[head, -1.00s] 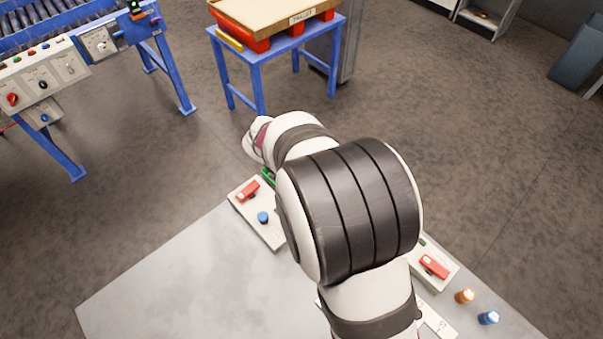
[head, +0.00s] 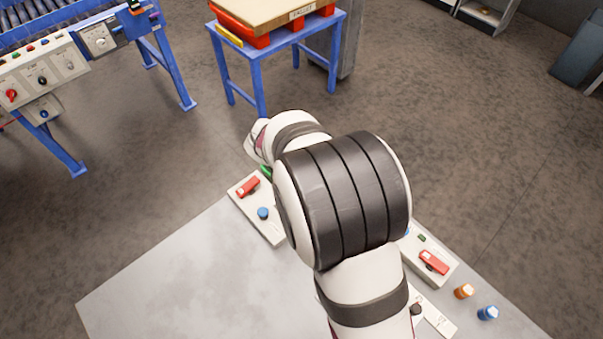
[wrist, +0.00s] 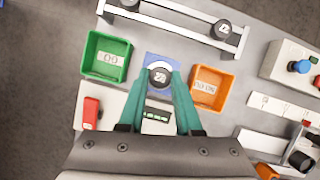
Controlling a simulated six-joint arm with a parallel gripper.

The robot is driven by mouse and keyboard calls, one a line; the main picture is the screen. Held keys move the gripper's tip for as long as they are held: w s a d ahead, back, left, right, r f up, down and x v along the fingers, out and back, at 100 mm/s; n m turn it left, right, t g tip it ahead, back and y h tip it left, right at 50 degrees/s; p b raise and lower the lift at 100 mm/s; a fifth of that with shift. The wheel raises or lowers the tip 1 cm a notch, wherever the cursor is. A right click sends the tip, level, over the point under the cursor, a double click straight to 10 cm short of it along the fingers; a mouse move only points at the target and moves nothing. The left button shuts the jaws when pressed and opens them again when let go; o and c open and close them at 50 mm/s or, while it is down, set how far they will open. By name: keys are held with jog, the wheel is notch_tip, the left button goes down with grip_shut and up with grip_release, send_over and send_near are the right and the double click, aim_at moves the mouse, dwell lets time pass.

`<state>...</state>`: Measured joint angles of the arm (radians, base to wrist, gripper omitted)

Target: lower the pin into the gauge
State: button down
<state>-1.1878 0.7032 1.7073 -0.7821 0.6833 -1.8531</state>
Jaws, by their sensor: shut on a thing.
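In the wrist view, my gripper (wrist: 159,84) has two teal fingers shut on a dark round-topped pin (wrist: 159,74) with a pale number on its top. The pin lies over the gauge (wrist: 150,60), a blue plate with a pale ring showing around the pin's far side. From above, I cannot tell whether the pin's lower end is above the gauge or inside it. In the head view my arm hides the gripper, the pin and the gauge.
A green bin (wrist: 106,56) marked GO stands left of the gauge, an orange bin (wrist: 211,89) to its right. A pin rack (wrist: 178,20) lies beyond. Control boxes with a red switch (wrist: 91,112) and a blue button (wrist: 299,66) flank the area.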

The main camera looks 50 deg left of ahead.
jog(key=shift+f, duration=0.15)
jog(key=c, duration=0.5)
grip_release()
jog(key=shift+r, duration=4.05)
